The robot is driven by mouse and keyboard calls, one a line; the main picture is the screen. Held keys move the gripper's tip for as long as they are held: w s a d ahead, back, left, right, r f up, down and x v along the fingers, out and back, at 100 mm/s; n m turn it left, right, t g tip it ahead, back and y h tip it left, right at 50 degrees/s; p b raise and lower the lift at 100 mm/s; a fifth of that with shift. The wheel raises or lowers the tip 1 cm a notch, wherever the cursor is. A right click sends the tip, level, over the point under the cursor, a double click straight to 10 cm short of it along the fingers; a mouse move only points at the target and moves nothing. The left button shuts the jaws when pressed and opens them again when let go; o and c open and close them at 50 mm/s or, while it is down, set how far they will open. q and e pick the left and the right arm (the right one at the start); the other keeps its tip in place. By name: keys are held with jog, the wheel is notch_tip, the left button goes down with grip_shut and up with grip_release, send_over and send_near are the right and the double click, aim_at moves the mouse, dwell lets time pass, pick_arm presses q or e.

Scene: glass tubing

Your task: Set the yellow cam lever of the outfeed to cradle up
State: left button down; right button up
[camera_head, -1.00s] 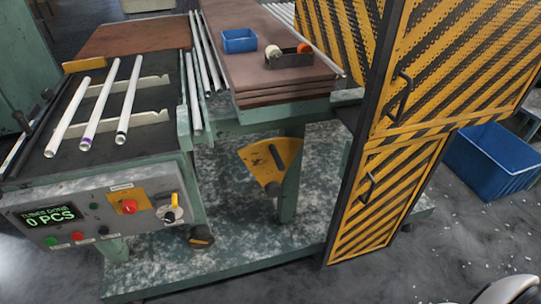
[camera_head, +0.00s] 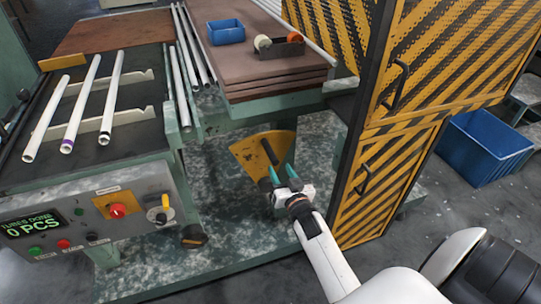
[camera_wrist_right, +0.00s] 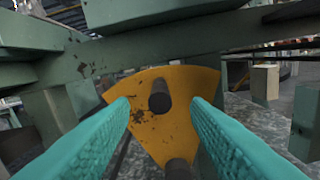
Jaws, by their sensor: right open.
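The yellow cam lever (camera_head: 245,152) is a fan-shaped, scuffed yellow plate under the outfeed table, with a dark round peg (camera_head: 270,152) on its face. It also shows in the right wrist view (camera_wrist_right: 185,85), with the peg (camera_wrist_right: 160,97) near its upper middle and a second dark round part (camera_wrist_right: 180,168) at its lower end. My right gripper (camera_head: 281,173) is open and empty, its teal fingers pointing at the plate's lower right part. In the wrist view the peg appears between the fingertips (camera_wrist_right: 162,101), seemingly ahead of them; contact cannot be told. My left gripper is out of view.
Above the lever is the outfeed table with stacked brown boards (camera_head: 270,85), a blue bin (camera_head: 226,32) and tape rolls. A striped yellow-black guard (camera_head: 385,165) stands close right of my arm. A control panel (camera_head: 90,225) and glass tubes are left. A green leg stands near the plate.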

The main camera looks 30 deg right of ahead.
aim_at(272, 153)
jog(key=x, duration=0.8)
jog(key=shift+a+f, duration=0.1)
grip_shut()
